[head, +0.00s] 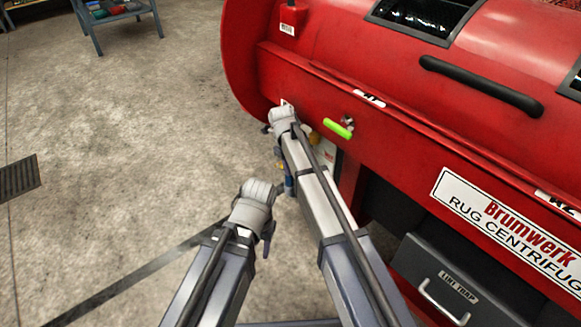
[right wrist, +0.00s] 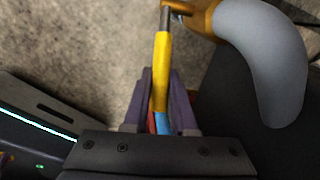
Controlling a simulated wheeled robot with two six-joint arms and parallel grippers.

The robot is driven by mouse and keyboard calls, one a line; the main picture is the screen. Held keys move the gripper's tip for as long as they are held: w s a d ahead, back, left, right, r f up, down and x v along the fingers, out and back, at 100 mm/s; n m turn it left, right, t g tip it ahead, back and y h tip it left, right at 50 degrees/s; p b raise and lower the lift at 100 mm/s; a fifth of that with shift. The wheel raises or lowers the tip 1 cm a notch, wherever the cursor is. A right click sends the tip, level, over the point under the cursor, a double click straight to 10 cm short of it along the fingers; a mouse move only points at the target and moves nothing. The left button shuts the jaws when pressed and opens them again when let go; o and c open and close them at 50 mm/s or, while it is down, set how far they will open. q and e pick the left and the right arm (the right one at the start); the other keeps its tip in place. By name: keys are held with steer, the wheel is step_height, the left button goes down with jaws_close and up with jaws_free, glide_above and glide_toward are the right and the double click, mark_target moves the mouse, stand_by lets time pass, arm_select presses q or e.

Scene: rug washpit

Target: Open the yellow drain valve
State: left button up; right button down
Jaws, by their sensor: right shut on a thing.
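The yellow drain valve handle (right wrist: 161,75) is a straight yellow sleeve on a metal lever in the right wrist view. It joins a brass valve body (right wrist: 197,20) with a grey curved pipe (right wrist: 268,60). My right gripper (right wrist: 160,105) is shut on the yellow handle, with one purple finger on each side. In the head view my right arm reaches to the lower left of the red machine and mostly hides the valve. My left gripper (head: 268,240) hangs over the floor, away from the machine; its finger opening is not clear.
The red rug centrifuge (head: 330,85) fills the right side, with a green-handled lever (head: 338,129) and a black bar (head: 480,86). A grey lint trap drawer (head: 440,280) is below. A blue part (right wrist: 163,123) shows between my right fingers.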

steer(key=shift+w+a+r+g+h+p, duration=0.3)
steer(key=shift+w+a+r+g+h, duration=0.1)
steer(key=shift+w+r+g, duration=0.15)
steer(key=shift+w+a+r+g+h+p, duration=0.25)
steer(key=shift+w+r+g+h, duration=0.15)
steer(key=shift+w+g, duration=0.15)
steer(key=shift+w+a+r+g+h, duration=0.35)
steer(key=shift+g+h, duration=0.25)
steer(key=shift+g, duration=0.1)
steer(key=shift+r+g+h+b, duration=0.25)
steer(key=shift+g+h+b, duration=0.05)
steer(key=shift+g, duration=0.2)
steer(key=c, duration=0.7)
jaws_free()
steer(key=shift+c, duration=0.2)
